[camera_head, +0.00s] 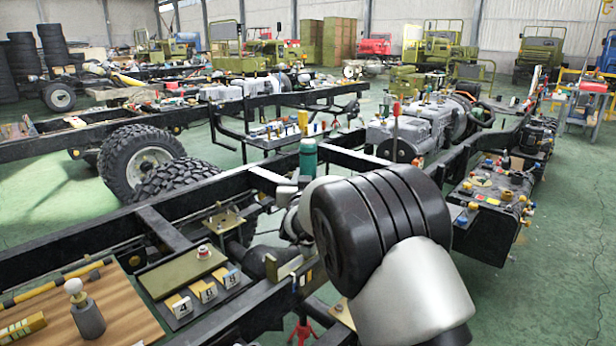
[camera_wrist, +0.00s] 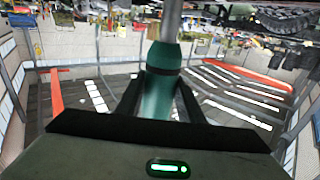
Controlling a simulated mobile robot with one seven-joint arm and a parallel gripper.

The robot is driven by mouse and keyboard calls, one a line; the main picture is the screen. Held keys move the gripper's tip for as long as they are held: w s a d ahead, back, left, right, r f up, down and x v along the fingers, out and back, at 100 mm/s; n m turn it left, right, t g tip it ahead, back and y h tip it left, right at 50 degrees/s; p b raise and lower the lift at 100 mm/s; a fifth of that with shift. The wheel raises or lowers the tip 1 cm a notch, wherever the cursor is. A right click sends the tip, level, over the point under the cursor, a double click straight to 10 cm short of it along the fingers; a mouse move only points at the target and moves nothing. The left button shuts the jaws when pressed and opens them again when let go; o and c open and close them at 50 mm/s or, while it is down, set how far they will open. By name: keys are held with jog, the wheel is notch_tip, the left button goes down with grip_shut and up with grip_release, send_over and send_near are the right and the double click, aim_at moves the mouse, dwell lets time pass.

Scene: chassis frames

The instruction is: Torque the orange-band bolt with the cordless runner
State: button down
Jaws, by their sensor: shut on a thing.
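A teal cylindrical tool, which looks like the cordless runner (camera_wrist: 163,58), stands between the two black fingers of my gripper (camera_wrist: 160,92) in the wrist view. The fingers are shut on it, and a grey metal shaft (camera_wrist: 171,18) extends from its end. The teal runner (camera_head: 308,158) also shows in the head view above the chassis rail, just beyond my arm. My arm hides most of the gripper there. A brass-coloured bracket plate with small bolts (camera_head: 222,219) sits on the frame to the left. I cannot make out an orange band on any bolt.
Black chassis rails (camera_head: 150,200) cross the scene. Large tyres (camera_head: 140,158) stand beyond. Green floor (camera_head: 560,280) is open at right.

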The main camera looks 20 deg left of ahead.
jog(key=shift+f+b, duration=0.7)
jog(key=shift+f, duration=0.25)
dwell(1.2)
jog(key=shift+r, duration=0.2)
dwell(1.4)
jog(key=shift+r+p, duration=0.85)
jog(key=shift+r, duration=1)
